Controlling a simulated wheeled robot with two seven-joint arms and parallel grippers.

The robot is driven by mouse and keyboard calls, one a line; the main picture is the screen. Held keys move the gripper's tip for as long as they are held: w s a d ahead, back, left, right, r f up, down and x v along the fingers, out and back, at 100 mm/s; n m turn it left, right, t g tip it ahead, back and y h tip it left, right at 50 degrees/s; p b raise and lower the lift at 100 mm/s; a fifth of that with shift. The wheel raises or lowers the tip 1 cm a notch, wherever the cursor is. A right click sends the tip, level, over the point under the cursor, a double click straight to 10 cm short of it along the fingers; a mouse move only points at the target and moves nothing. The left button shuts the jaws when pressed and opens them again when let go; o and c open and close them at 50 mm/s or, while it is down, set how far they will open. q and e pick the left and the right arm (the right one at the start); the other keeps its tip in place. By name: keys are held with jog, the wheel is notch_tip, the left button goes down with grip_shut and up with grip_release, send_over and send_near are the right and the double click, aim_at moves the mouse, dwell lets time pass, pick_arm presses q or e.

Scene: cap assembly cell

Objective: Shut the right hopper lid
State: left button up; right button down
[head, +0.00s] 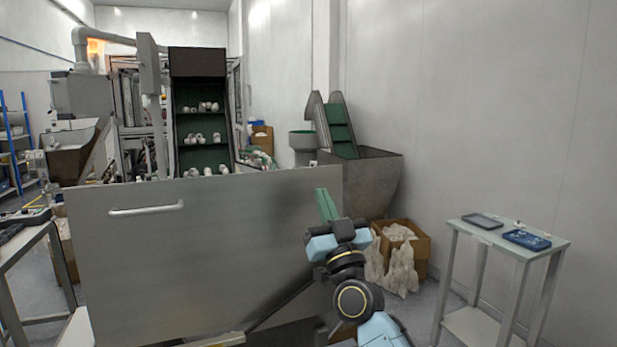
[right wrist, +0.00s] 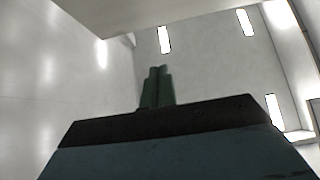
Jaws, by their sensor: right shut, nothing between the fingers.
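The hopper lid, a wide brushed-metal panel (head: 230,255) with a pale bar handle (head: 147,209) at its upper left, stands raised and nearly upright across the middle of the head view. My right gripper (head: 322,193) is shut and empty, its green fingers pointing up in front of the lid close to its right edge. Whether the fingers touch the lid, I cannot tell. In the right wrist view the shut green fingers (right wrist: 157,72) point up, with a grey metal surface on the left. My left gripper is not in view. The hopper's opening is hidden.
A conveyor (head: 202,125) with white caps stands behind the lid, and a grey metal hopper (head: 365,185) behind right. A cardboard box (head: 415,245) with plastic bags sits on the floor. A small table (head: 485,235) with trays stands at the right, another table (head: 25,232) at the left.

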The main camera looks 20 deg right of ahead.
aim_at(316, 180)
pick_arm(q)
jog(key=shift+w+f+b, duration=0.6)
jog(key=shift+b, duration=0.1)
pick_arm(e)
jog(key=w+r, duration=0.3)
jog(key=w, duration=0.5)
